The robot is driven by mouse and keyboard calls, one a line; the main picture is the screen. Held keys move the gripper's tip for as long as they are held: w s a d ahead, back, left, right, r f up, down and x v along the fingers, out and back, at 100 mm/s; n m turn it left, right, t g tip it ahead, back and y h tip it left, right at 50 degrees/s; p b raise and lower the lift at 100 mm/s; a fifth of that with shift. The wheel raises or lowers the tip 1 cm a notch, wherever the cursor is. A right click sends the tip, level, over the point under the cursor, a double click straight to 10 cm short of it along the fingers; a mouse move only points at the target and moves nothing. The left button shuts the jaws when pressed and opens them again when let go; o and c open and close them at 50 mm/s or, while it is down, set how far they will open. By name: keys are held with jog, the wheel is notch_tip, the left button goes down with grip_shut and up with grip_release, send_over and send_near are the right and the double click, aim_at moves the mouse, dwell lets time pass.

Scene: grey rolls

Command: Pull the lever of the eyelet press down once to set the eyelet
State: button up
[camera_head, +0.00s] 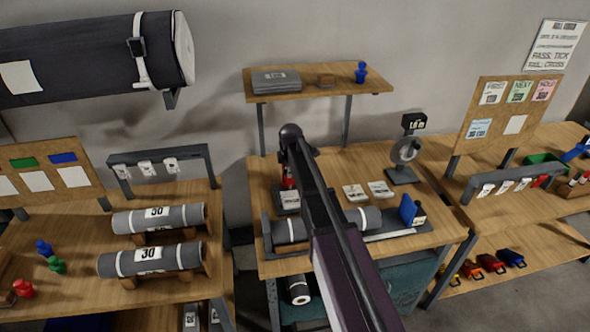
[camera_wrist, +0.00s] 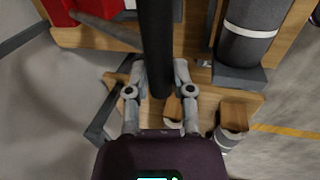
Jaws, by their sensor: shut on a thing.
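The eyelet press (camera_head: 288,177) is red and stands at the back left of the middle bench, largely hidden behind my arm in the head view. Part of its red body (camera_wrist: 98,8) shows at the top left of the wrist view. Its lever (camera_wrist: 157,40) is a thick black bar running down the middle of the wrist view. My gripper (camera_wrist: 159,78) is shut on the lever, with one finger on each side of the bar. In the head view my arm hides the gripper and most of the lever, so I cannot tell the lever's angle there.
A grey roll (camera_head: 362,217) with white bands lies on the middle bench (camera_head: 435,180), close to the press; it also shows in the wrist view (camera_wrist: 252,30). A blue block (camera_head: 408,209) stands at its right end. A shelf (camera_head: 320,91) hangs above the press.

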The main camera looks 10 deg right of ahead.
jog(key=shift+s+f+b, duration=0.3)
jog(key=shift+f+b, duration=0.2)
jog(key=shift+f, duration=0.25)
jog(key=shift+s+f+b, duration=0.3)
jog(key=shift+f+b, duration=0.35)
jog(key=shift+b, duration=0.1)
jog(key=shift+f, duration=0.1)
dwell(0.3)
jog(key=shift+s+f+b, duration=0.25)
jog(key=shift+f+b, duration=0.45)
jog(key=shift+b, duration=0.15)
jog(key=shift+f, duration=0.15)
jog(key=shift+s+f+b, duration=0.1)
jog(key=shift+f+b, duration=0.6)
jog(key=shift+b, duration=0.1)
jog(key=shift+f, duration=0.1)
